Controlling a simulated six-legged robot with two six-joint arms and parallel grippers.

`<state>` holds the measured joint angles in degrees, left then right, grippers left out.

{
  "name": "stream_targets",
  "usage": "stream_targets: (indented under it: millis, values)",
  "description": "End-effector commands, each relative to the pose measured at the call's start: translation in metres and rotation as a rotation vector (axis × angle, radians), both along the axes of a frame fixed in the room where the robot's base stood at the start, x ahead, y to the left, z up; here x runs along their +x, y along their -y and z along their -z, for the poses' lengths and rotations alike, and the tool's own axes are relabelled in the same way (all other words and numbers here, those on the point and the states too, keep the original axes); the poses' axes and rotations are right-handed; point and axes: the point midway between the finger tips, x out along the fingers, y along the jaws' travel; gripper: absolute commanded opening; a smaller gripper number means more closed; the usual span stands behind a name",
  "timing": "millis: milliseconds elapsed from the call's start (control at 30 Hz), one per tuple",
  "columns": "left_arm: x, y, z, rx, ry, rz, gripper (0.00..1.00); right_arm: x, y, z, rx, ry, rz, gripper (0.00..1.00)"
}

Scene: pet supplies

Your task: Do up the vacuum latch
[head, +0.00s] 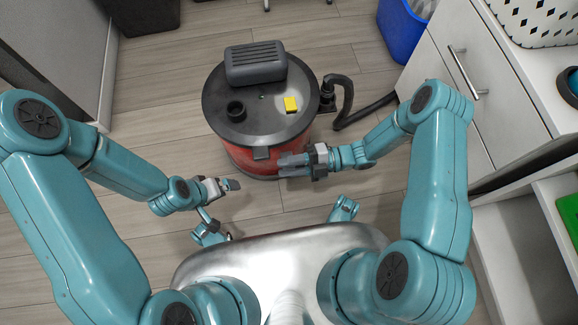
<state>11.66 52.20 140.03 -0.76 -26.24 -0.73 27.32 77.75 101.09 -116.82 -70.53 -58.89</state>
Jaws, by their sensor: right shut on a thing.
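The canister vacuum (249,158) stands on the floor ahead, with a red body and a round dark grey lid (225,92). A dark latch (261,153) sits at the front of the lid rim. My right gripper (282,165) reaches in from the right at the vacuum's front and is shut on the latch. The fingers hide much of the contact. My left gripper (233,184) hangs in front of the vacuum, to the left and apart from it. Its fingers are too small to tell open from shut.
A black hose (362,112) runs right. A blue bin (402,30) and white drawers (478,75) stand right. Floor left of the vacuum is clear.

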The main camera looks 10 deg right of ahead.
Motion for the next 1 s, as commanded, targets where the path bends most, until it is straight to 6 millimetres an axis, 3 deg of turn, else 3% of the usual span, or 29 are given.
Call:
stream_targets:
  millis: [300,767,800,833,1000]
  values:
    - [0.0,0.0,0.0003,0.0,0.0,0.0,1.0,0.0032,0.001,-0.0043,-0.003,-0.101,0.005,0.0]
    - [0.0,0.0,0.0003,0.0,0.0,0.0,1.0,0.0035,0.0012,-0.0045,-0.003,-0.114,0.005,0.0]
    - [0.0,0.0,0.0003,0.0,0.0,0.0,1.0,0.0035,0.0012,-0.0045,-0.003,-0.114,0.005,0.35]
    - [0.0,0.0,0.0003,0.0,0.0,0.0,1.0,0.0035,0.0012,-0.0045,-0.003,-0.114,0.005,0.44]
    - [-0.0001,0.0,0.0002,0.0,0.0,0.0,1.0,0.003,0.0006,-0.0051,-0.001,-0.113,0.003,0.45]
